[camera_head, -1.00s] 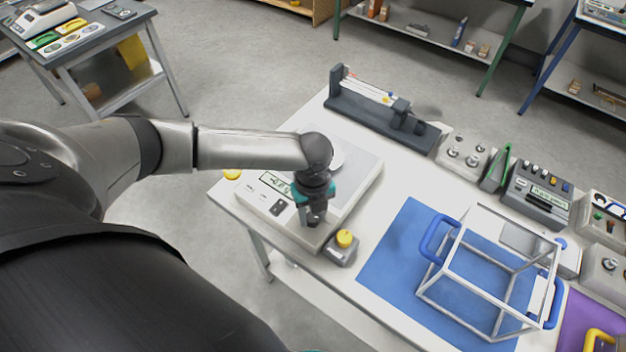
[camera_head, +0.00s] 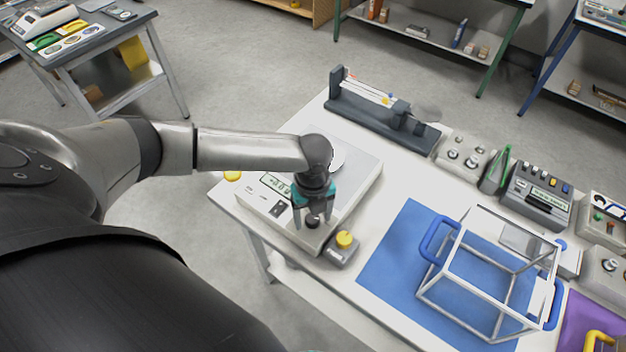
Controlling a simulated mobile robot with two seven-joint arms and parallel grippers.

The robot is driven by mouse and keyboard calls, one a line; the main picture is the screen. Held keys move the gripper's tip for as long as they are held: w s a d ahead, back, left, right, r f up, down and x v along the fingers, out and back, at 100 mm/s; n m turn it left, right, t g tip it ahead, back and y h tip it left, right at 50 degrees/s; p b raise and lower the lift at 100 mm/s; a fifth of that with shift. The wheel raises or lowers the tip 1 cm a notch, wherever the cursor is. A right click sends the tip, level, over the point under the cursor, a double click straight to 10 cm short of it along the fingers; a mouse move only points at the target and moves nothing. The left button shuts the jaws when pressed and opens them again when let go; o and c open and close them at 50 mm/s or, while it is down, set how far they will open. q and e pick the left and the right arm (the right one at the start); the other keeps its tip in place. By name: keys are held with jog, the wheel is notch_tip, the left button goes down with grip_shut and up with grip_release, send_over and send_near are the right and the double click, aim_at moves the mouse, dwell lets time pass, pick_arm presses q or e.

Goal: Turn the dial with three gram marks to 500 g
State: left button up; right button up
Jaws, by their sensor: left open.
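A white bench scale (camera_head: 350,187) with a pale pan and a small display (camera_head: 277,183) stands at the left end of the white table. A small dark round knob (camera_head: 312,222) sits on its front panel; it looks like the dial, but I cannot read any gram marks. My left gripper (camera_head: 313,213) points down over this knob, open, its fingers spread to either side of it. I cannot tell whether they touch it. The gripper and wrist hide part of the panel and pan. My right gripper is out of view.
A grey block with a yellow knob (camera_head: 344,239) stands close to the scale's front right corner. A blue mat (camera_head: 388,262) carries a white frame with blue handles (camera_head: 433,240). A dark beam device (camera_head: 375,117) and several instruments line the back edge.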

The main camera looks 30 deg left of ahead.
aim_at(313, 219)
pick_arm(q)
notch_tip(313, 219, up, 15)
jog(key=p, duration=0.1)
jog(key=shift+p, duration=0.35)
dwell(0.3)
